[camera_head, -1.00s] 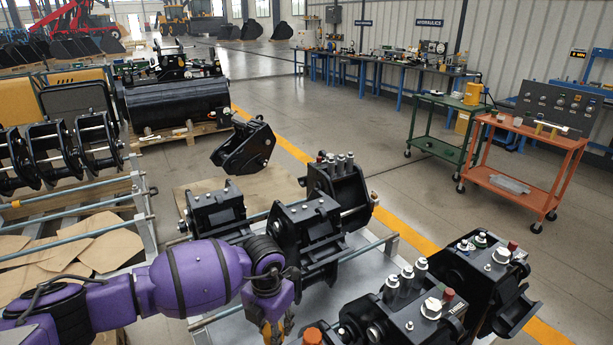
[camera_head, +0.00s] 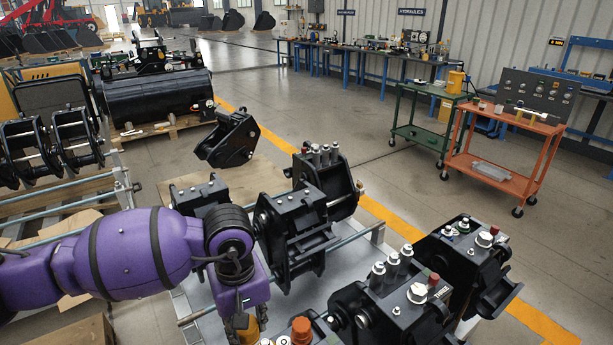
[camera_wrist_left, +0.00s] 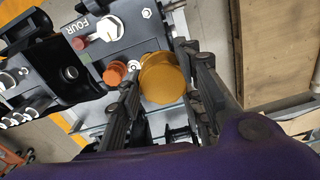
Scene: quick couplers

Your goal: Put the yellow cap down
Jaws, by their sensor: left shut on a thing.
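The yellow cap (camera_wrist_left: 162,78) is round and sits between the two fingers of my left gripper (camera_wrist_left: 165,85), which is shut on it in the left wrist view. In the head view, my left gripper (camera_head: 240,328) hangs at the bottom centre, and a bit of the yellow cap (camera_head: 250,330) shows by its fingers. The nearest black coupler (camera_head: 385,310), with silver fittings and an orange cap (camera_head: 301,329), is just right of the gripper. In the wrist view the orange cap (camera_wrist_left: 115,72) is left of the yellow cap. My right gripper is out of view.
More black couplers (camera_head: 290,225) stand on the metal rack behind my gripper. An orange cart (camera_head: 500,160) and a green cart (camera_head: 420,125) stand at the right. A wooden board (camera_wrist_left: 280,50) lies at the right in the wrist view.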

